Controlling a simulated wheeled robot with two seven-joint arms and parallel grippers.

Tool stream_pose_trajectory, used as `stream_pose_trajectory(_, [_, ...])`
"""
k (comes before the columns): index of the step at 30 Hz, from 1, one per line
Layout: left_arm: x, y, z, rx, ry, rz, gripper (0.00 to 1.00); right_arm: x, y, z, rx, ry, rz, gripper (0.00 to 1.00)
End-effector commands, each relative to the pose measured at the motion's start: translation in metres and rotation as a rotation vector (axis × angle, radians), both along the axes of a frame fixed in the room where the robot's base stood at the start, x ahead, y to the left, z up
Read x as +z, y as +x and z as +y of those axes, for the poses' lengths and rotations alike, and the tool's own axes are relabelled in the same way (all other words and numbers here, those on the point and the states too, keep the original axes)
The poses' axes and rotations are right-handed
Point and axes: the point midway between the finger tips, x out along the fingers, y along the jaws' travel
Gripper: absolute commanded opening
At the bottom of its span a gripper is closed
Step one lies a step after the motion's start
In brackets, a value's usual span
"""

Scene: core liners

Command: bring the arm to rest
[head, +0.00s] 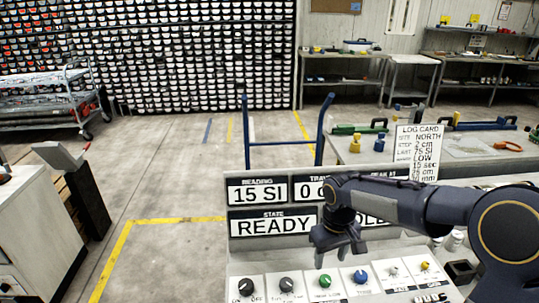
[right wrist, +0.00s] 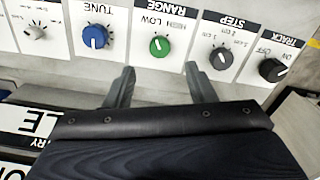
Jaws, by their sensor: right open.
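My right arm reaches in from the right in the head view, across the front of the instrument panel (head: 240,245). My right gripper (head: 340,258) points down above the knob row, its jaws apart and nothing between them. In the right wrist view the two fingers (right wrist: 160,85) stand apart, short of the knobs and touching none that I can see. The green RANGE knob (right wrist: 160,46) is beyond the gap. The blue TUNE knob (right wrist: 95,36), grey STEP knob (right wrist: 221,58) and black TRACK knob (right wrist: 272,70) flank it. My left gripper is not in view.
The displays read 15 SI (head: 257,192) and READY (head: 272,226); my arm covers part of the others. A log card (head: 416,150) stands behind the arm near the bench. A blue frame (head: 283,143) rises behind the panel. Open floor lies to the left.

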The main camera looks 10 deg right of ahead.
Motion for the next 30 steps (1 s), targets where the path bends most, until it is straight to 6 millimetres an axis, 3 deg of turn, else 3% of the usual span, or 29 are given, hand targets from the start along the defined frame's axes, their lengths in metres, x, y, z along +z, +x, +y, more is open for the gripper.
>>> stream_pose_trajectory(5, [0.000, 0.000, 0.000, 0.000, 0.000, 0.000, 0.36, 0.024, -0.029, -0.008, -0.046, 0.048, -0.052, 0.50])
stream_pose_trajectory(9, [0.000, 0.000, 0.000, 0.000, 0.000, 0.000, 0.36, 0.048, -0.072, -0.013, -0.110, 0.119, -0.123, 0.50])
stream_pose_trajectory(15, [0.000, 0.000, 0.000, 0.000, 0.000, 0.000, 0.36, 0.065, -0.135, -0.010, -0.203, 0.227, -0.229, 0.50])
stream_pose_trajectory(22, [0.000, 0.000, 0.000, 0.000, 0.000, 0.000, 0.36, 0.064, -0.194, 0.003, -0.298, 0.343, -0.351, 0.50])
stream_pose_trajectory(30, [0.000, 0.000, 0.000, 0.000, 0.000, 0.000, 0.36, 0.055, -0.222, 0.016, -0.353, 0.412, -0.424, 0.50])
